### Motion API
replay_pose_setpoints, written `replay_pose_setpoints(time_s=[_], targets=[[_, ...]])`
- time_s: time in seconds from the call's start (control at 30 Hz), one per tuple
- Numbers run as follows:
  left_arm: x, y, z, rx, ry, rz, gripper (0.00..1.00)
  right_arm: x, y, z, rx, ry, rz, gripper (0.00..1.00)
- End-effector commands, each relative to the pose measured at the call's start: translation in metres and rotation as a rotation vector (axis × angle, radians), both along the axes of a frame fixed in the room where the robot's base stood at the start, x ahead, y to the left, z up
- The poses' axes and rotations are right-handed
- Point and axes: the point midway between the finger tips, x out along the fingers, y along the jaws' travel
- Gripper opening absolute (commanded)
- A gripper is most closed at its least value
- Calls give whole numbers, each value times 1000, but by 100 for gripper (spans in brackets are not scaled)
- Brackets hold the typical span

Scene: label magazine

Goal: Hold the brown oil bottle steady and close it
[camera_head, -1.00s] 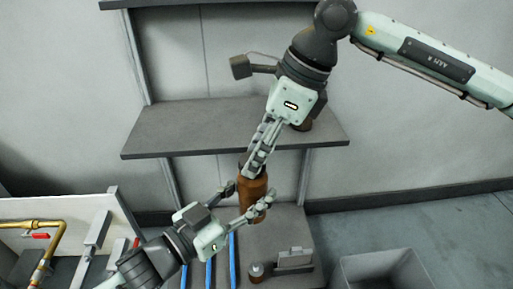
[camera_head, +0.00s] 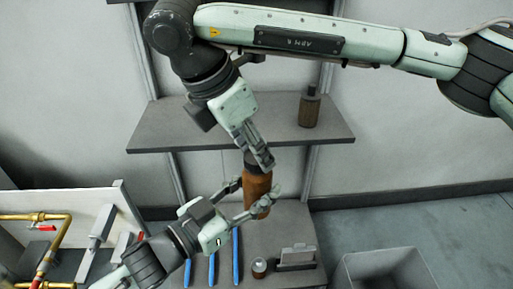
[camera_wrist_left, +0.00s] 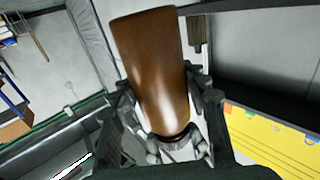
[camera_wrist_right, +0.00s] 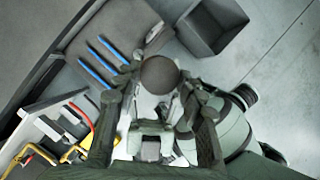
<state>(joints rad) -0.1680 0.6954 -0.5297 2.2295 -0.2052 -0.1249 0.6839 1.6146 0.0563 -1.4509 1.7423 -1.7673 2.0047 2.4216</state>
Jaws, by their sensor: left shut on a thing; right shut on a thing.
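The brown oil bottle (camera_head: 257,187) is upright in the head view, above the lower bench and in front of the shelf. My left gripper (camera_head: 254,200) is shut on its body from the lower left; the bottle also fills the middle of the left wrist view (camera_wrist_left: 157,75). My right gripper (camera_head: 260,163) comes down from the upper left and is shut at the bottle's top. In the right wrist view a dark round cap (camera_wrist_right: 159,75) sits between its fingers. The fingers hide the neck, so I cannot tell how far the cap is seated.
Another brown bottle (camera_head: 309,112) with a dark top stands on the shelf (camera_head: 170,128). A small jar (camera_head: 259,268), a card holder (camera_head: 297,258) and blue strips (camera_head: 212,267) are on the bench. A grey bin (camera_head: 385,272) stands right; brass pipes (camera_head: 52,240) are left.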

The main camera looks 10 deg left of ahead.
Motion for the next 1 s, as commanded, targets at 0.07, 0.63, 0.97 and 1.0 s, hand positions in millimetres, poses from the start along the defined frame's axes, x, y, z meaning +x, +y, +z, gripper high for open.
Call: replay_pose_setpoints(time_s=[0.07,0.63,0.97,1.0], targets=[[0,0,0,0,-1,0,0,3,2,1,-1,-4,-204,26],[0,0,1,-1,-1,-1,0,4,3,0,4,-4,-597,42],[0,0,1,-1,-2,-1,0,4,2,0,4,-4,-597,60],[0,0,1,-1,-2,-1,0,4,2,0,4,-4,-597,60]])
